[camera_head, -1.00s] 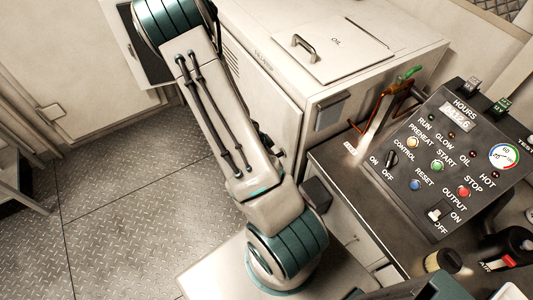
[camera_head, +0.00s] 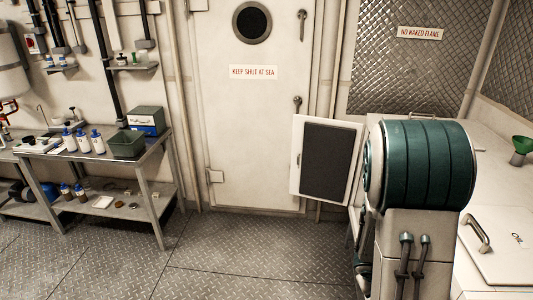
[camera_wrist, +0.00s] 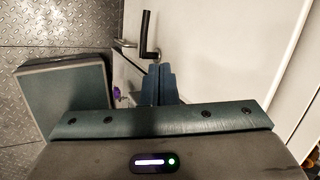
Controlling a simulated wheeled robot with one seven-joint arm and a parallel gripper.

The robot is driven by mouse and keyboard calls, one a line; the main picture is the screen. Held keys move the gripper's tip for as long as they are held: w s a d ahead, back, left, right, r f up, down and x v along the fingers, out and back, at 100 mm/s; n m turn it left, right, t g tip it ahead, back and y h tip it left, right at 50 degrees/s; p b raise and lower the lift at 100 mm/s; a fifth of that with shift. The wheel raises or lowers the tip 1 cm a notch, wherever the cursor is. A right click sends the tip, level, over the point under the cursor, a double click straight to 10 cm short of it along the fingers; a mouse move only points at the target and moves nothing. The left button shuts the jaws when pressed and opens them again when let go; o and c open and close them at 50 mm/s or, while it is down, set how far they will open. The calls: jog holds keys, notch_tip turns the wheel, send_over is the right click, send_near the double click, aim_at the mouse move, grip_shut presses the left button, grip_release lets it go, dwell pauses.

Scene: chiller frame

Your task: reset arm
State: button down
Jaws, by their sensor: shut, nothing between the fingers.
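My gripper (camera_wrist: 159,84) shows in the wrist view as two dark blue fingers side by side, shut with nothing between them. A black bent handle (camera_wrist: 148,40) on a pale surface is just beyond the fingertips; I cannot tell whether they touch. In the head view my arm rises at the right with its large teal joint uppermost, and my gripper is out of that view.
An open panel (camera_head: 325,160) with a dark inner face stands left of my arm. A bench (camera_head: 150,150) with bottles and a green bin (camera_head: 128,144) is at the left. The floor (camera_head: 230,260) between is clear.

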jog(key=s+a+r+m, duration=0.25)
jog(key=r+m, duration=0.35)
jog(key=m, duration=0.4)
jog(key=s+a+r+m, duration=0.1)
jog(key=a+r+m, duration=0.2)
jog(key=r+m, duration=0.55)
jog(key=s+a+r+m+t+y, duration=0.1)
jog(key=s+a+r+m+y, duration=0.1)
jog(key=a+m, duration=0.4)
jog(key=s+a+r+m+y, duration=0.3)
jog(key=s+a+r+m, duration=0.1)
jog(key=m, duration=0.9)
jog(key=shift+s+a+r+t+y+b, duration=0.3)
jog(key=shift+s+a+t+b, duration=0.1)
jog(key=shift+s+a, duration=0.5)
jog(key=shift+w, duration=0.1)
